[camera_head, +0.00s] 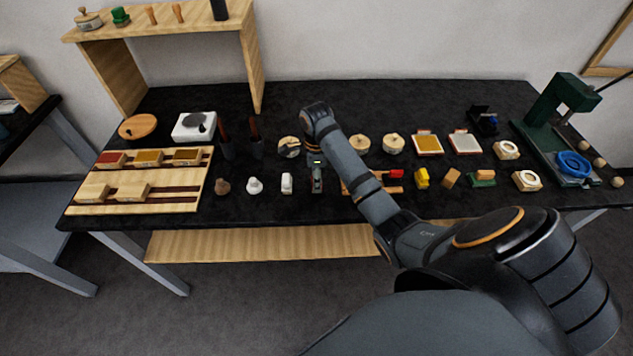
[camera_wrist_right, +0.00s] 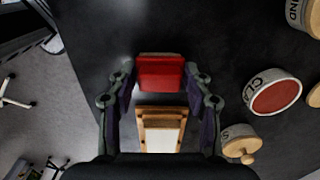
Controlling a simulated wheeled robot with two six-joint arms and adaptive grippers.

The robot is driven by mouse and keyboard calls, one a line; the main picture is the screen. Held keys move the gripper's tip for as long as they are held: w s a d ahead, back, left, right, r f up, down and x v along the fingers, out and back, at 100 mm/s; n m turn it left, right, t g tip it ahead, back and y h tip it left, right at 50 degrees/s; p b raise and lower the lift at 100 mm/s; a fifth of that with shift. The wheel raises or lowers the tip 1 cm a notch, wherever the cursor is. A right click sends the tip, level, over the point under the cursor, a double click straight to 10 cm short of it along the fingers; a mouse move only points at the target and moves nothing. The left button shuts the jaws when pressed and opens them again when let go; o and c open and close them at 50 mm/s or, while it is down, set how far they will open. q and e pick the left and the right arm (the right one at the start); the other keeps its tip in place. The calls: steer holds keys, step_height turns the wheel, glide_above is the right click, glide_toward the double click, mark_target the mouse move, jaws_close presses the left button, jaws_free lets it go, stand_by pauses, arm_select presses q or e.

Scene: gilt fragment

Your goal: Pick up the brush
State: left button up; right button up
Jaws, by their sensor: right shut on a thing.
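A wooden-framed piece with a white face (camera_wrist_right: 162,132) shows between the fingers, closer to the camera. I cannot tell whether it belongs to the same thing. My left gripper is not in view.
Small objects line the front row, among them a white one (camera_head: 287,184) left of the gripper and a yellow one (camera_head: 422,178) to the right. Lidded pots (camera_head: 392,143) stand behind. A slotted wooden tray (camera_head: 150,198) lies left; a green press (camera_head: 555,115) stands right.

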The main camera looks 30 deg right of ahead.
steer(key=shift+r, duration=0.5)
steer(key=r, duration=0.2)
steer(key=r+p, duration=0.1)
steer(key=shift+s+r, duration=0.2)
steer(key=shift+s, duration=0.1)
steer(key=s+a+r+p, duration=0.2)
steer(key=s+r+p, duration=0.6)
steer(key=s, duration=0.5)
steer(key=shift+a+r+p, duration=0.25)
steer(key=shift+a+p, duration=0.05)
steer(key=shift+p, duration=0.1)
steer(key=shift+s, duration=0.1)
steer(key=o, duration=0.4)
steer(key=shift+c, duration=1.4)
